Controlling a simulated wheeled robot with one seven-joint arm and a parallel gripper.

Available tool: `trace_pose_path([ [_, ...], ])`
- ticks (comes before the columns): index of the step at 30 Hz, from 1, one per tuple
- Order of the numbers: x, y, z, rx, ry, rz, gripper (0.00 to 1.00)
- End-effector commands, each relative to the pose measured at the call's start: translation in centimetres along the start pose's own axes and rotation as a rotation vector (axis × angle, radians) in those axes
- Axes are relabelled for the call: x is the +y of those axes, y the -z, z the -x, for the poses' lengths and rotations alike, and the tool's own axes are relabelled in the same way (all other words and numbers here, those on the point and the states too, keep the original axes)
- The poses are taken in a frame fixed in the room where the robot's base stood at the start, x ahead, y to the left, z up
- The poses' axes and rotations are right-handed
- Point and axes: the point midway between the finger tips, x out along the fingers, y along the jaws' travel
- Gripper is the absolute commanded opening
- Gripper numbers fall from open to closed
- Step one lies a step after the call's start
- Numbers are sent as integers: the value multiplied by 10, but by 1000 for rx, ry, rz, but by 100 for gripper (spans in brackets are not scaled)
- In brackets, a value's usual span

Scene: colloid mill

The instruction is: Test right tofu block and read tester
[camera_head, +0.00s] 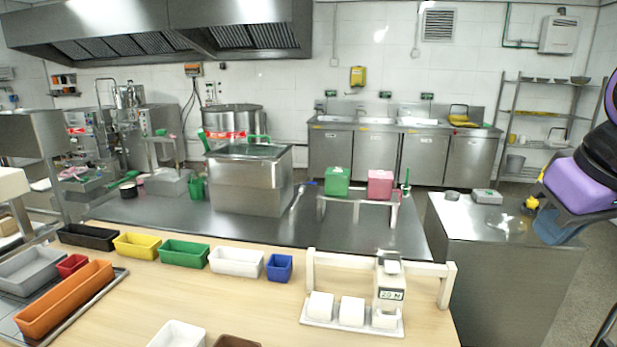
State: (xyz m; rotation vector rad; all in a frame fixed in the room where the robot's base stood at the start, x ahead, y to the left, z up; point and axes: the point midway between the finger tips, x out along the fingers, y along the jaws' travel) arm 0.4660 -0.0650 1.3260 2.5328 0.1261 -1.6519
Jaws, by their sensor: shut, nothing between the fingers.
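Three white tofu blocks sit in a row on a white tray (312,323) on the wooden table. The left block (320,306) and the middle block (351,311) stand uncovered. The right tofu block (384,319) is directly below the tester (390,268), a white upright device in front of a white rail frame. Its small display (391,295) appears to read "20 N". I cannot tell whether the tester's lower end touches the right block. My gripper cannot be made out in this view.
Black, yellow, green, white and blue bins (184,253) line the table's back edge. An orange bin (65,299) lies at the left. A steel cabinet (500,270) stands right of the table. Dark and purple parts fill the right edge. The table's middle is clear.

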Motion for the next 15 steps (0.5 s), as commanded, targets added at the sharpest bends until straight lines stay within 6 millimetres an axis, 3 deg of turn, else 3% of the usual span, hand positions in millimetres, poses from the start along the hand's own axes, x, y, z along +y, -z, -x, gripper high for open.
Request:
trace_pose_path([
  [6,-1,-32,6,41,-7,-121,0],
  [15,-2,-38,6,47,-8,-146,0],
])
